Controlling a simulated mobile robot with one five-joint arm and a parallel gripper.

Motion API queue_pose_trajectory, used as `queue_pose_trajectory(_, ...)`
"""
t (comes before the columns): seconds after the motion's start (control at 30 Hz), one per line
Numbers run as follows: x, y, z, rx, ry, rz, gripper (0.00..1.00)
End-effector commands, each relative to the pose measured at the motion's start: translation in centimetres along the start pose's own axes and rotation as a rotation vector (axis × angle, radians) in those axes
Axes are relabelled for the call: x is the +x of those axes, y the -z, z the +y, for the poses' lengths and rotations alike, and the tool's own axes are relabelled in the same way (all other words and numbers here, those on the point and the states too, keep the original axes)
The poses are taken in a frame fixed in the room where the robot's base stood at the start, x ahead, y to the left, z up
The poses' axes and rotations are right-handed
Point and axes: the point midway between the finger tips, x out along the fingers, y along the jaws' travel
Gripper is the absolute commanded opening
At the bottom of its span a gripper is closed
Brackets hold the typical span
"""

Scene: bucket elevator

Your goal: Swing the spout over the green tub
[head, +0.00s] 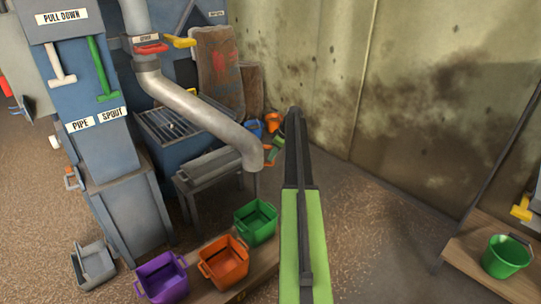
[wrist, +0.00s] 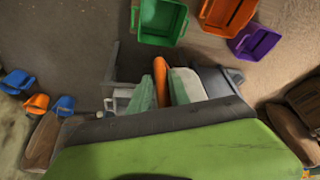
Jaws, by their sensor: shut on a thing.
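The grey spout (head: 205,112) slopes down from the blue machine, and its mouth hangs near the middle of the head view. The green tub (head: 255,222) stands below the mouth in that picture; I cannot tell whether the mouth is directly above it. The tub also shows at the top of the wrist view (wrist: 160,22). My gripper (head: 272,150) is beside the spout's mouth, partly hidden by my arm. In the wrist view my gripper (wrist: 162,90) is shut on an orange handle-like piece (wrist: 161,68). Its join to the spout is hidden.
The orange tub (head: 224,262) and purple tub (head: 160,278) stand on a plank beside the green tub. A grey tub (head: 93,265) is on the floor. Another green bucket (head: 507,257) is far right.

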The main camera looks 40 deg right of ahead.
Motion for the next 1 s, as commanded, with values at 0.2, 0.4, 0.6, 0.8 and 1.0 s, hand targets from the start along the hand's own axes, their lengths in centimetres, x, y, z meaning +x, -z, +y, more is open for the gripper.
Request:
queue_pose_trajectory(0.2,0.0,0.2,0.8,0.0,-0.022,0.0,0.38)
queue_pose_trajectory(0.4,0.2,0.7,0.3,-0.007,-0.016,0.001,0.38)
queue_pose_trajectory(0.6,0.2,0.9,0.1,-0.009,-0.014,0.002,0.38)
queue_pose_trajectory(0.8,-1.6,1.1,0.0,-0.009,-0.013,0.002,0.38)
queue_pose_trajectory(1.0,-5.9,1.3,-0.1,-0.009,-0.013,0.002,0.38)
